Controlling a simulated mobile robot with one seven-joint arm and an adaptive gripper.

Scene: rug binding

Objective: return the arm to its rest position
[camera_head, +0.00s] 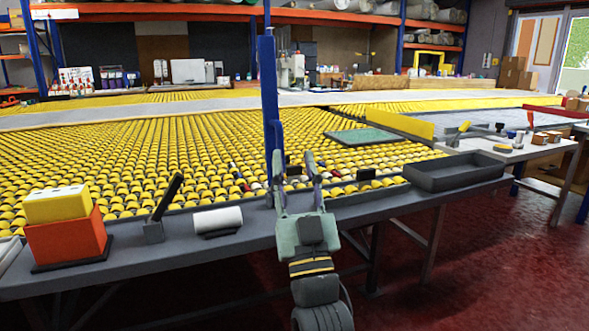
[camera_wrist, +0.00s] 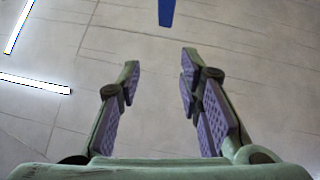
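My gripper (camera_head: 294,170) stands at the front edge of the grey bench in the head view, its two fingers pointing up and apart. It is open, with nothing between the fingers. In the wrist view the open fingers (camera_wrist: 160,72) show purple pads against a pale panelled surface with bright light strips. A blue post (camera_head: 269,85) rises just behind the gripper in the head view. A blue tip (camera_wrist: 166,12) shows at the top of the wrist view.
The grey bench ledge (camera_head: 262,222) holds an orange box with a yellow block (camera_head: 66,222), a dark-handled tool (camera_head: 163,208), a white roll (camera_head: 218,220) and an empty dark tray (camera_head: 452,172). Yellow rollers (camera_head: 130,160) lie behind. Red floor (camera_head: 470,265) is clear at right.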

